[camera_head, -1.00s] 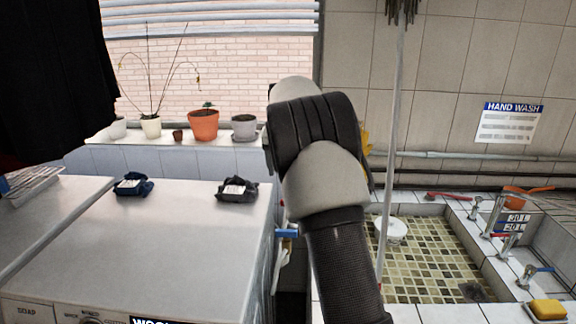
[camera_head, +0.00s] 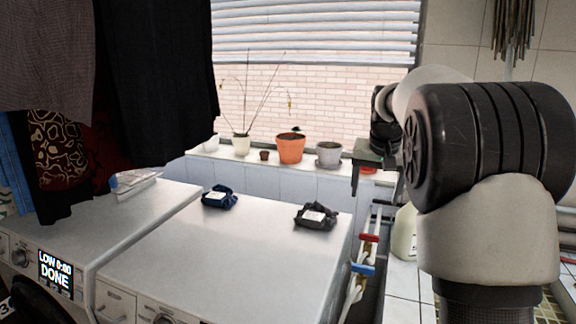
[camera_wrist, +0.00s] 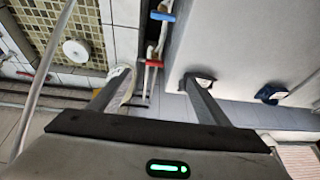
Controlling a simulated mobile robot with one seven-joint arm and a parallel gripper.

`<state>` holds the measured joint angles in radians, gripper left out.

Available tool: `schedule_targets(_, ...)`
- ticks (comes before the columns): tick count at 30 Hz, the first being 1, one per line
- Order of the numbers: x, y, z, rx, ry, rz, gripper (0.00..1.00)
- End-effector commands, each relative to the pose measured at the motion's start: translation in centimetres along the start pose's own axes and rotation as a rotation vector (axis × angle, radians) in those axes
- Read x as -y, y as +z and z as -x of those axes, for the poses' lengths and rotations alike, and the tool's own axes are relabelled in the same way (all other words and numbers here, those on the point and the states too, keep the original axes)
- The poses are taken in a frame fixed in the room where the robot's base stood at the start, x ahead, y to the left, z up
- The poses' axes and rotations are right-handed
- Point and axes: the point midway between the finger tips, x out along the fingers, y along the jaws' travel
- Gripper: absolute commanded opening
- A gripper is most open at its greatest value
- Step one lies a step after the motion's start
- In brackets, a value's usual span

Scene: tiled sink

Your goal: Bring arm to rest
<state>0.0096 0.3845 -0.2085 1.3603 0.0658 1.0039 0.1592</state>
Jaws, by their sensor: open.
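My arm (camera_head: 490,150) stands bent at the right of the head view, with its black joint close to the camera. My gripper (camera_head: 372,178) shows beyond it, in front of the window sill and pointing down. In the wrist view my gripper (camera_wrist: 157,84) has its two fingers well apart. No object is seen held between them.
Two washing machines (camera_head: 245,262) stand left, bearing a blue folded cloth (camera_head: 219,197) and a dark one (camera_head: 316,216). Pots, one orange (camera_head: 290,148), line the sill. Red (camera_head: 369,237) and blue handles are beside the right machine. Dark clothes (camera_head: 155,75) hang upper left.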

Motion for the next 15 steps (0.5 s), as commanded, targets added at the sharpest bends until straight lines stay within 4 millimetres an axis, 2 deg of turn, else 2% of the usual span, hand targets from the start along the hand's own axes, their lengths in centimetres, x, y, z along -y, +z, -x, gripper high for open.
schedule_targets(1, 0.1, 2.1, 3.0, -0.008, -0.025, 0.015, 0.7)
schedule_targets(5, 0.1, 8.2, 7.9, -0.016, -0.071, 0.069, 0.7)
schedule_targets(6, 0.1, 10.3, 9.1, -0.02, -0.082, 0.088, 0.7)
schedule_targets(11, -0.4, 19.2, 12.7, -0.04, -0.115, 0.178, 0.7)
schedule_targets(15, -1.2, 26.8, 13.6, -0.06, -0.124, 0.256, 0.7)
